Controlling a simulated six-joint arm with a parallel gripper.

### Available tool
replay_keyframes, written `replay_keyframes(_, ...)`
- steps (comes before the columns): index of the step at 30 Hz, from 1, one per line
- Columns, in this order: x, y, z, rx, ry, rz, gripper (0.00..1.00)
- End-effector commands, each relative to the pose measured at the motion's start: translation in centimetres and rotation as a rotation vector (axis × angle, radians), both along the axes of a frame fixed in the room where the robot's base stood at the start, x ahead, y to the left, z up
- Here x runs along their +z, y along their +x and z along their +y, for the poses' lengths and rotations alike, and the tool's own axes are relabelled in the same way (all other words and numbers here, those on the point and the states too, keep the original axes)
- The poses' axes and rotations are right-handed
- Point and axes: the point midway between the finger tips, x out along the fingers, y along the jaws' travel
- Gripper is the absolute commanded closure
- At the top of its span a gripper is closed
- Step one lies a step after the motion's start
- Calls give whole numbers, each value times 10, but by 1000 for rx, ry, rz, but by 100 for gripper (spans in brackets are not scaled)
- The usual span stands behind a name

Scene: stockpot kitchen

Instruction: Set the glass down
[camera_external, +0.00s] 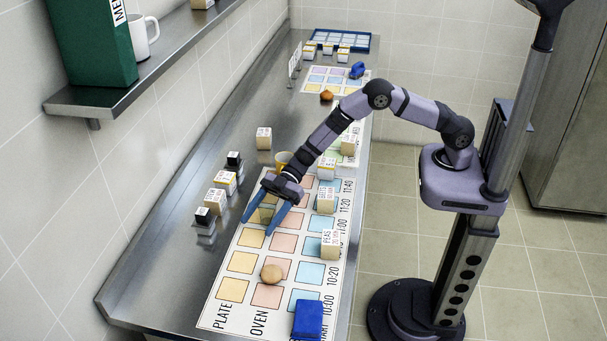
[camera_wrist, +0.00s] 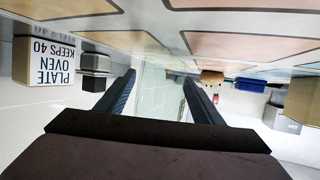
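A clear, faintly green glass (camera_wrist: 160,92) shows between the fingers of my gripper (camera_wrist: 163,95) in the wrist view. Its sides reach both fingers, so my gripper looks shut on it. In the outside view my gripper (camera_external: 263,220) points down over the plate column of the printed timetable mat (camera_external: 226,290), with its two blue fingers apart. The glass is too clear to make out well there. I cannot tell whether its base touches the mat.
A round tan ball (camera_external: 271,273) and a blue block (camera_external: 308,319) lie on the near mat. Lettered blocks, including the peas block (camera_external: 331,244), stand along the right columns. Dark-topped blocks (camera_external: 204,217) stand left.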

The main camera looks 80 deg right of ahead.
Motion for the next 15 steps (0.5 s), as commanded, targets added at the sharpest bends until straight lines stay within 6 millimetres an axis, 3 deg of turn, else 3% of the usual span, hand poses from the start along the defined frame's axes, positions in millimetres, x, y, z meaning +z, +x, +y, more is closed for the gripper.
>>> replay_keyframes(8, 5, -1, -5, -1, 0, 0, 39)
replay_keyframes(15, 15, -13, -34, -4, 0, -2, 39)
